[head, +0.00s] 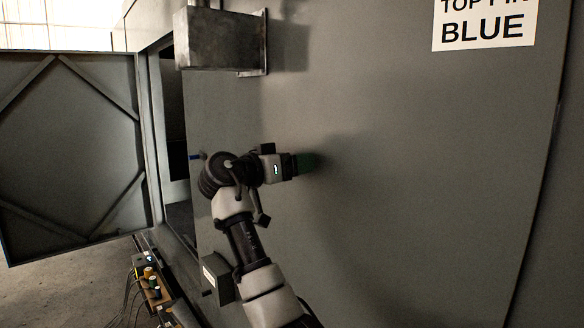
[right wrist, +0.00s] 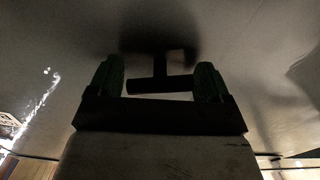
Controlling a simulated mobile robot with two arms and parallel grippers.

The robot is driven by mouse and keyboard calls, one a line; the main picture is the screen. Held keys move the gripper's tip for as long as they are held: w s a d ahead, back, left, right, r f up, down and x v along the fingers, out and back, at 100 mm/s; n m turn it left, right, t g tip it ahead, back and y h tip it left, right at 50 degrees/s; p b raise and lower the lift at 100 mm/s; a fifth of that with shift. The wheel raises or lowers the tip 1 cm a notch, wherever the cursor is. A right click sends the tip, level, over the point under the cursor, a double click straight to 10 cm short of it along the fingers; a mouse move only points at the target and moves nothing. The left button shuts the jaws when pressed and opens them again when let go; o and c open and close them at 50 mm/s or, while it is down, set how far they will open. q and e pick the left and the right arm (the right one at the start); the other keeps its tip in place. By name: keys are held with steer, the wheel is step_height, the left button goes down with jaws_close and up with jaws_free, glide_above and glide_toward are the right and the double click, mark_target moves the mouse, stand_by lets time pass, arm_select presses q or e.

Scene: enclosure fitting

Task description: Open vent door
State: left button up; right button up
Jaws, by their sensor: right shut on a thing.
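A large flat grey metal panel (head: 420,170) fills the middle and right of the head view. My right gripper (head: 303,163) has its green fingertips at this panel, left of its middle. In the right wrist view the two green fingers of the right gripper (right wrist: 158,82) stand on either side of a dark T-shaped handle (right wrist: 160,68) at the panel. The gripper is shut on this handle, which my gripper hides in the head view. I cannot tell for certain which panel is the vent door. My left gripper is not in view.
A braced grey door (head: 75,150) stands open at the left beside a dark opening (head: 174,130). A metal box (head: 220,40) juts out above my arm. A small blue pin (head: 195,156) shows left of my wrist. A white sign (head: 485,24) ends in BLUE.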

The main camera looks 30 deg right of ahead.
steer(key=shift+n, duration=2.2)
steer(key=o, duration=0.8)
steer(key=shift+a+b, duration=0.2)
steer(key=shift+b, duration=0.15)
steer(key=a+b, duration=0.4)
steer(key=a, duration=0.6)
steer(key=shift+s+a, duration=0.25)
steer(key=shift+s, duration=0.15)
